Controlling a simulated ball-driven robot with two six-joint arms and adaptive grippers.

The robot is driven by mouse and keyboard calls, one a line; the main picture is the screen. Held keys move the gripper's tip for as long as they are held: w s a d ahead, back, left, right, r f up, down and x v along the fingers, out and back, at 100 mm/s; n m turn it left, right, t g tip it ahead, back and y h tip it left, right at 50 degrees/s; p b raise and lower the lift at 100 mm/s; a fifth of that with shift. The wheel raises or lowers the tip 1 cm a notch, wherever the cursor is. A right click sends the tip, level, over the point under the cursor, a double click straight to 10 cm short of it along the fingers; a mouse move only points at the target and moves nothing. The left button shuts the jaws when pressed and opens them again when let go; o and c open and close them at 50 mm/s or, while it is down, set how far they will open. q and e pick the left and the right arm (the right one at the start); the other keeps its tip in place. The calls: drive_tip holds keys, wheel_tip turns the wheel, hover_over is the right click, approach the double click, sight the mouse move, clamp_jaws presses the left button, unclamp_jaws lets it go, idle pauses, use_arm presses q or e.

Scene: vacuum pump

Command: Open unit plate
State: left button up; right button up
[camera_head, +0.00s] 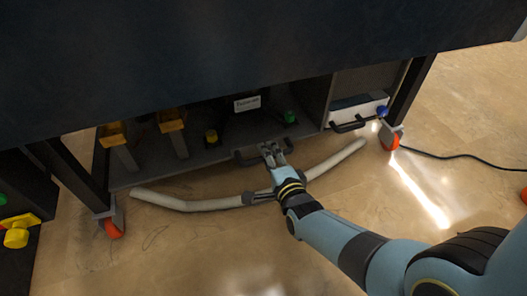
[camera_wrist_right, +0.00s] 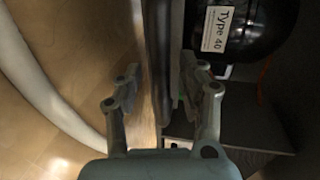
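The unit plate (camera_head: 160,168) is a dark grey plate low under the dark cabinet, with a black handle (camera_head: 243,158) on its front edge. My right gripper (camera_head: 272,151) is at the right part of this handle. In the right wrist view, my right gripper's fingers (camera_wrist_right: 160,85) are spread apart, one on each side of a dark bar (camera_wrist_right: 157,45) that looks like the handle. I see no clear contact by either finger. My left gripper is not in view.
Yellow brackets (camera_head: 171,120) and a dark pump (camera_wrist_right: 255,22) labelled "Type 40" stand over the plate. A pale hose (camera_head: 215,204) curves across the floor under my right forearm. A white-fronted box (camera_head: 358,112) with its own handle is at the right. Orange casters (camera_head: 391,140) support the cabinet.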

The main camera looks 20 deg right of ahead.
drive_tip(key=shift+c, duration=0.5)
clamp_jaws()
idle(0.3)
